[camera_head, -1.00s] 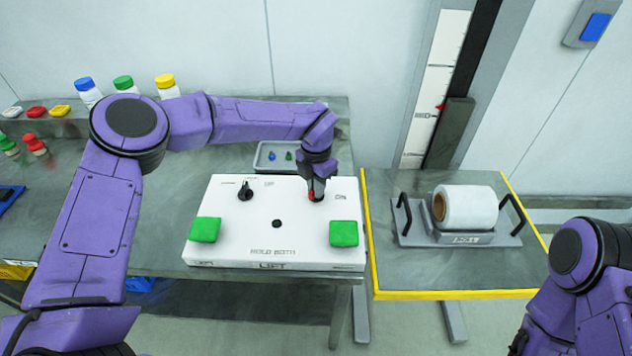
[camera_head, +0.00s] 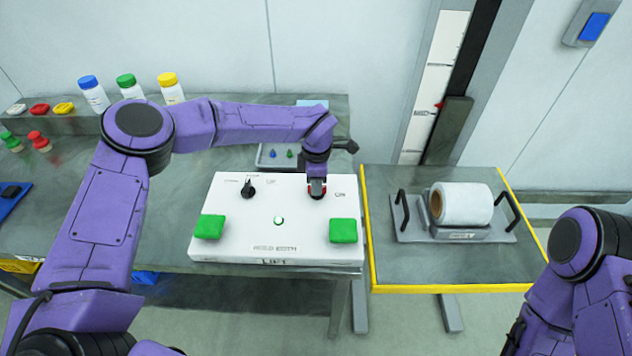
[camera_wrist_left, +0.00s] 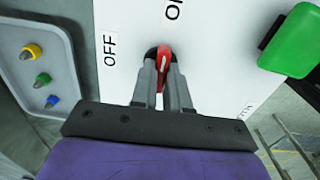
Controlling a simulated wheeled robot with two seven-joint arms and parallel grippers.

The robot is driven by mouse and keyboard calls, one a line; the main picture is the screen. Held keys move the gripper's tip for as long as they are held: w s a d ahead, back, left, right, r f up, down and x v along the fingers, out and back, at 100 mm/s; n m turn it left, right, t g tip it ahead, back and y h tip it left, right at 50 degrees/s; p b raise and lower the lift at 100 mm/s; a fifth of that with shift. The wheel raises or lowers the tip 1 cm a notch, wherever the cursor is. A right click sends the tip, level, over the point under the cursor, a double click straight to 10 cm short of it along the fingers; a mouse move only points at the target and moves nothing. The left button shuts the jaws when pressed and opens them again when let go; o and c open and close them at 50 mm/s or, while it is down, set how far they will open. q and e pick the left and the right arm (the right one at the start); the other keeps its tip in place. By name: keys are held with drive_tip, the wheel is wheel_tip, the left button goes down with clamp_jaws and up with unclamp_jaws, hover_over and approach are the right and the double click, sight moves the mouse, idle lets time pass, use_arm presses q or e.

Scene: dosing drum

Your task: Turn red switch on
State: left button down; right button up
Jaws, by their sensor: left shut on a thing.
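The red switch (camera_head: 317,187) is a red knob on a black base at the right of the white control box (camera_head: 285,215). In the left wrist view the red switch (camera_wrist_left: 164,62) sits between the two grey fingers, near the OFF and ON labels. My left gripper (camera_head: 316,190) is over the switch; in the wrist view my left gripper (camera_wrist_left: 164,80) is shut on it. The fingers hide part of the switch. The right gripper is out of view; only my right arm shows at the lower right.
The box also has a black knob (camera_head: 248,188) and two green buttons, left (camera_head: 210,227) and right (camera_head: 343,231). A small tray (camera_head: 268,158) with plugs lies behind it. A yellow-edged platform (camera_head: 410,270) with a roll (camera_head: 465,203) on a cradle stands to the right.

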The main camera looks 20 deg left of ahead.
use_arm(q)
drive_tip(key=shift+m, duration=0.3)
drive_tip(key=c, duration=1.1)
unclamp_jaws()
drive_tip(key=shift+d, duration=0.1)
drive_tip(key=shift+r, duration=0.2)
wheel_tip(320, 180, up, 10)
drive_tip(key=b, duration=0.3)
drive_tip(key=shift+w, duration=0.1)
